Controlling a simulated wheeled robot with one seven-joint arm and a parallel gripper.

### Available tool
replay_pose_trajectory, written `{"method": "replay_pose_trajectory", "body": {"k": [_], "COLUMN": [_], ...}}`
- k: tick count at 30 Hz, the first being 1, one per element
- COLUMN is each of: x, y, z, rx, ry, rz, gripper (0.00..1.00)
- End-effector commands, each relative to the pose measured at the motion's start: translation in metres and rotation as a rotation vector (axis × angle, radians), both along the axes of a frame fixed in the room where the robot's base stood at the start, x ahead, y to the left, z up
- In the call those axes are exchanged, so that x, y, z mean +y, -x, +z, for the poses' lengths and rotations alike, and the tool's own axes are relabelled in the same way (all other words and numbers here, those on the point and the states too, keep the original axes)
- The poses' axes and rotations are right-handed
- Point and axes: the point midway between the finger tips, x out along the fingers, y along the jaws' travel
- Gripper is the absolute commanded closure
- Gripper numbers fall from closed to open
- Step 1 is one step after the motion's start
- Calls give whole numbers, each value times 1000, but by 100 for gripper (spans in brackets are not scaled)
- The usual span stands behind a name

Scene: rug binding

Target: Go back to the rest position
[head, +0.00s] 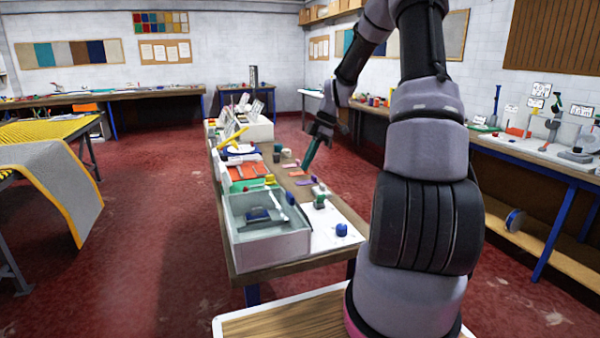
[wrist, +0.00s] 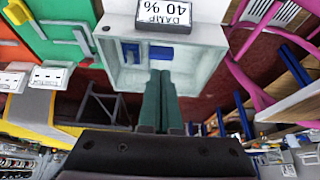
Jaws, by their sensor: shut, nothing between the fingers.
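My gripper (head: 306,165) hangs at the end of my raised, bent arm. In the head view it is over the right side of the narrow work table (head: 272,262), fingers pointing down and to the left. In the wrist view its two dark green fingers (wrist: 160,90) lie side by side, shut and empty. Beyond them in that view is a pale box (wrist: 205,62) with a blue thing inside and a "DAMP 40 %" label (wrist: 166,12). The fingers look apart from it.
On the work table stand a clear grey bin (head: 265,235), an orange tray (head: 243,175) and a blue round thing (head: 341,230). A long bench (head: 545,165) runs along the right. A yellow-edged rug (head: 60,185) drapes at the left.

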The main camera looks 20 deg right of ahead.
Motion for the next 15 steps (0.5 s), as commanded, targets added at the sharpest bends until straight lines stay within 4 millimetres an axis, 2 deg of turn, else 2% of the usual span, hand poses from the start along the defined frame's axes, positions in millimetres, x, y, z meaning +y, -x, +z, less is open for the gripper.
{"method": "replay_pose_trajectory", "body": {"k": [6,15], "x": [-25,-32], "y": [-1,0], "z": [25,34], "rx": [-3,0], "ry": [0,3], "rz": [-1,-3], "gripper": [100,100]}}
